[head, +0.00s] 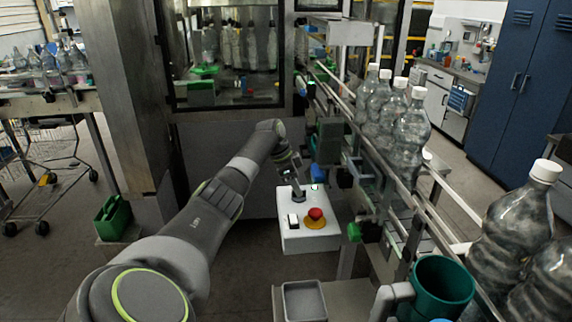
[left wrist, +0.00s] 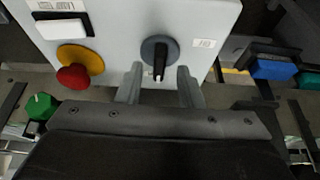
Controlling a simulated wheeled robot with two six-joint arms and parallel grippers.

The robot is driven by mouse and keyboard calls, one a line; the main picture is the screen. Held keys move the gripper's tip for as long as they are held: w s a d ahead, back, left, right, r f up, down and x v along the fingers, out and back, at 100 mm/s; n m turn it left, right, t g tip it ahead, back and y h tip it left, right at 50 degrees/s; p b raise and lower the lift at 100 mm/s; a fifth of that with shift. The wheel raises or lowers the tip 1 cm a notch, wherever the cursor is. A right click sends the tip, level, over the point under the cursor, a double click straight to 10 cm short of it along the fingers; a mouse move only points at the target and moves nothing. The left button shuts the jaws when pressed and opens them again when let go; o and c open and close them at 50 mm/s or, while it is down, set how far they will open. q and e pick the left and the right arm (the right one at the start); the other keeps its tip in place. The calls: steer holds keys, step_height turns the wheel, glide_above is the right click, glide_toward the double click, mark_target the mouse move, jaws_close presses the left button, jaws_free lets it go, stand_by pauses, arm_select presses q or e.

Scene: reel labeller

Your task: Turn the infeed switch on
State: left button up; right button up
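The white control box (head: 308,236) stands beside the conveyor, below my left arm. In the left wrist view its face (left wrist: 120,30) carries a black rotary switch (left wrist: 159,58) on a grey round base. The switch's handle stands upright in that picture. My left gripper (left wrist: 160,74) is open, its two fingers on either side of the handle with gaps, tips close to the box face. In the head view my left gripper (head: 298,192) is at the box's top edge and hides the switch. My right gripper is not in view.
A red mushroom button (head: 315,213) on a yellow ring and a white rocker (head: 293,221) share the box face. Large bottles (head: 410,135) line the conveyor on the right. A grey tray (head: 304,300) and a teal mug (head: 443,284) are near the front.

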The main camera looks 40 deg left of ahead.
arm_select(q)
steer(key=b+v, duration=0.4)
steer(key=v, duration=1.2)
steer(key=shift+r, duration=0.15)
steer(key=shift+d, duration=0.1)
